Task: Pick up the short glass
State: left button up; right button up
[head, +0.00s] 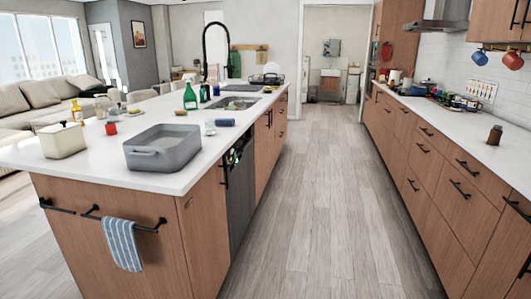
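What looks like a short clear glass (210,128) stands on the white island countertop (90,169) in the head view. It is small and faint at this distance. It stands behind the grey basin, just left of a blue cylindrical item (225,122). Neither of my grippers is in view, and nothing of my arms shows.
A grey basin (163,152) and a cream box (63,142) sit near the island's front edge. A green bottle (190,98) stands by the sink (236,103) and black faucet (204,50). A striped towel (123,245) hangs on the island's end. The wooden aisle floor (325,200) is clear.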

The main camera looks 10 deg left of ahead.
aim_at(210, 124)
jog(key=i+u, duration=0.15)
jog(key=u, duration=0.25)
jog(key=i+u, duration=0.15)
jog(key=u, duration=0.2)
jog(key=i+l+u, duration=0.15)
jog(key=u, duration=0.25)
jog(key=i+l+u, duration=0.15)
jog(key=u, duration=0.2)
jog(key=i+l+u, duration=0.15)
jog(key=l, duration=0.2)
jog(key=i+l+u, duration=0.3)
jog(key=l, duration=0.4)
jog(key=i+l+u, duration=0.15)
jog(key=l, duration=0.2)
jog(key=i+l+u, duration=0.15)
jog(key=l, duration=0.25)
